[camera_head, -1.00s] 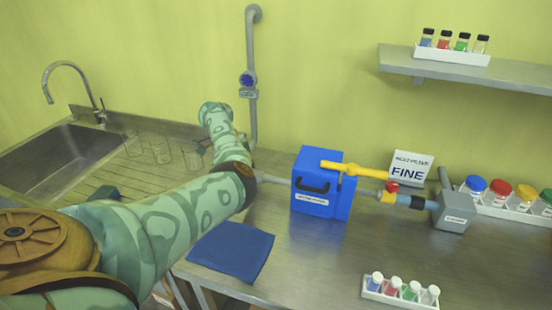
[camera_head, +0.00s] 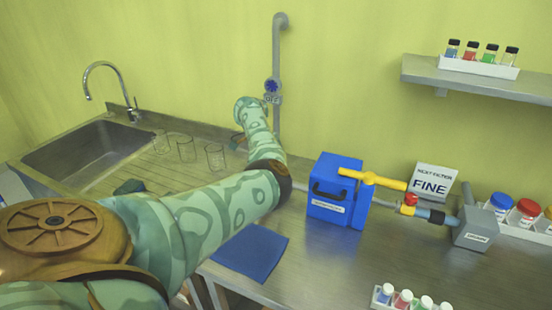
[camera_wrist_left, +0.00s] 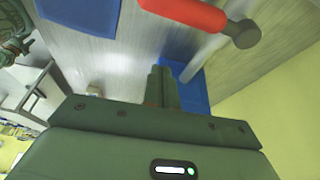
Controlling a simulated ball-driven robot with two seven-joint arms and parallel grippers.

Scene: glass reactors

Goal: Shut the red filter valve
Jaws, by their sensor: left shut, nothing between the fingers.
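In the left wrist view a red lever handle (camera_wrist_left: 188,14) runs along the top edge, with a round grey end (camera_wrist_left: 243,34) at its right. My left gripper (camera_wrist_left: 160,75) is shut and empty below the handle, with a visible gap between them in the picture. In the head view my left arm (camera_head: 225,200) reaches over the counter, left of the blue filter box (camera_head: 332,190). It hides the red handle and most of the gripper there. A grey pipe (camera_head: 300,187) enters the box from behind the arm. My right gripper is in neither view.
A yellow handle (camera_head: 372,178) lies across the blue box. A small red knob (camera_head: 410,199) sits on the pipe to its right. A wall pipe (camera_head: 276,50), glass beakers (camera_head: 186,150) and a sink (camera_head: 90,152) are behind and left. A blue mat (camera_head: 250,252) lies in front.

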